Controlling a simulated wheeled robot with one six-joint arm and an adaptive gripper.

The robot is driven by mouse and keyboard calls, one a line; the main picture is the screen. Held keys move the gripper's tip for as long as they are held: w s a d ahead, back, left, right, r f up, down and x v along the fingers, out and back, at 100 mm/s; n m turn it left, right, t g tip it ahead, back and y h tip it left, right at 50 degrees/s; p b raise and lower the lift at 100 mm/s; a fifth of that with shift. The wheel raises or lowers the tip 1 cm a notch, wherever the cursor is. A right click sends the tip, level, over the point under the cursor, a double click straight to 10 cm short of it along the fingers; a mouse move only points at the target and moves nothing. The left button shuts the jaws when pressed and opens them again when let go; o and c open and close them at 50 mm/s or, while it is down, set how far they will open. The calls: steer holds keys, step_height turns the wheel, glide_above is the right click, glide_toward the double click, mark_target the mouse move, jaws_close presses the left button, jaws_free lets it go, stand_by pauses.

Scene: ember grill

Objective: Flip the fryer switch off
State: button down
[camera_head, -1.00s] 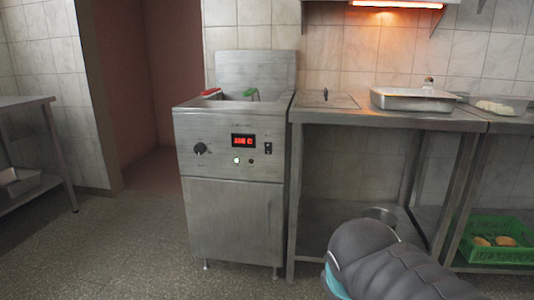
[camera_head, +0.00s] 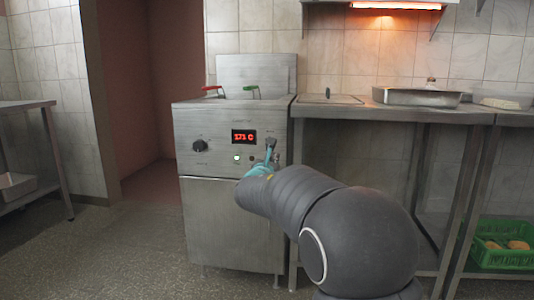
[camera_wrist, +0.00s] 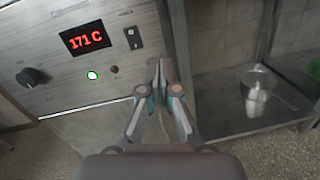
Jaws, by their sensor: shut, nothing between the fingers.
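The steel fryer (camera_head: 225,225) stands against the tiled wall. Its front panel has a red display (camera_head: 244,137) reading 171 C, a lit green lamp (camera_head: 237,157) and a black knob (camera_head: 199,146). The small black rocker switch (camera_wrist: 132,38) is right of the display in the wrist view; my gripper covers most of it in the head view. My gripper (camera_head: 271,145) is shut and empty. In the wrist view its fingertips (camera_wrist: 162,66) point at the panel's right edge, below and right of the switch. Whether they touch the panel I cannot tell.
A steel table (camera_head: 370,112) stands right of the fryer with a shallow pan (camera_head: 417,97) on it. A pot (camera_wrist: 257,83) sits on its lower shelf. A green crate (camera_head: 500,258) is at far right.

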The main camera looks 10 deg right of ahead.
steer(key=w+a+n, duration=0.1)
steer(key=w+a+f+n+t+y, duration=0.1)
steer(key=w+a+n, duration=0.1)
steer(key=shift+w+a+f+y, duration=0.1)
steer(key=shift+a+f+y, duration=0.1)
steer(key=shift+y, duration=0.1)
steer(key=p+x, duration=0.1)
steer(key=x, duration=1.3)
steer(key=shift+p, duration=0.35)
steer(key=shift+r, duration=0.1)
